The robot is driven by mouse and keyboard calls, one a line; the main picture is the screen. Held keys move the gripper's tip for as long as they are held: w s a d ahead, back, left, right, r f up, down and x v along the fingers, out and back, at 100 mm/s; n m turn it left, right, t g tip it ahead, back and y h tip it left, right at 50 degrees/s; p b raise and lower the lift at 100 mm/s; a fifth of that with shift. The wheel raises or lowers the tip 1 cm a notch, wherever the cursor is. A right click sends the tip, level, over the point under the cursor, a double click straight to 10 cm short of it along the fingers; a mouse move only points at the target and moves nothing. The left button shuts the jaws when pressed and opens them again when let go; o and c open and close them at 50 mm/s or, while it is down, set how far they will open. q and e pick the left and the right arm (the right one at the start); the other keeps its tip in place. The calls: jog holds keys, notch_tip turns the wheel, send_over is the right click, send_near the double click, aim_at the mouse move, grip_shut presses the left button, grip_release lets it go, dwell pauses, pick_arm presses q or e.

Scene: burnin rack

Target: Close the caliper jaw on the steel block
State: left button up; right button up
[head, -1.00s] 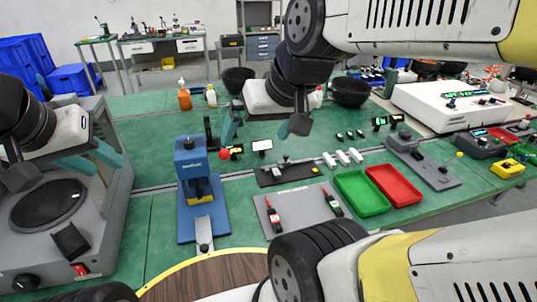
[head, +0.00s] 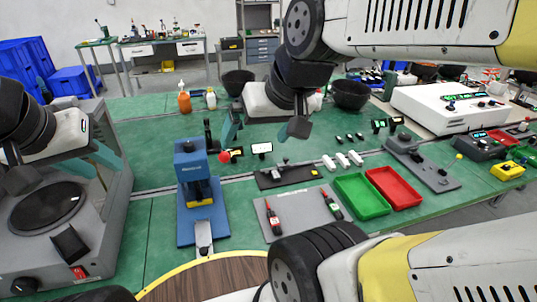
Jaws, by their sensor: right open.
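A dark flat fixture (head: 272,181) lies on the green bench in the middle of the head view. A small grey slider-like part (head: 285,171) sits on it, and a yellow mark shows at its right end. I take this for the caliper. The steel block and the jaw gap are too small to make out. My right gripper (head: 265,129) hangs above and behind the fixture, fingers wide apart, with nothing between them and apart from the caliper. My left gripper (head: 62,168) is at the far left over the grey machine, fingers apart and empty.
A blue press (head: 188,178) with a red knob stands left of the fixture. Green (head: 360,197) and red (head: 394,188) trays lie to the right. A grey machine (head: 100,215) fills the left.

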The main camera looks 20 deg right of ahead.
jog(key=shift+w+d, duration=0.1)
jog(key=shift+w, duration=0.2)
jog(key=c, duration=0.6)
jog(key=w+d, duration=0.1)
jog(key=w, duration=0.1)
jog(key=w+m+g, duration=0.1)
jog(key=w, duration=0.1)
jog(key=w+d+m, duration=0.1)
jog(key=w, duration=0.1)
jog(key=shift+w+d, duration=0.3)
jog(key=shift+w, duration=0.05)
jog(key=c, duration=0.7)
jog(key=m+g+h, duration=0.2)
jog(key=m+g, duration=0.3)
jog(key=m, duration=0.3)
send_over(286, 158)
notch_tip(286, 158, down, 21)
jog(key=shift+r, duration=0.2)
notch_tip(286, 158, down, 8)
jog(key=shift+r, duration=0.2)
jog(key=shift+c, duration=0.4)
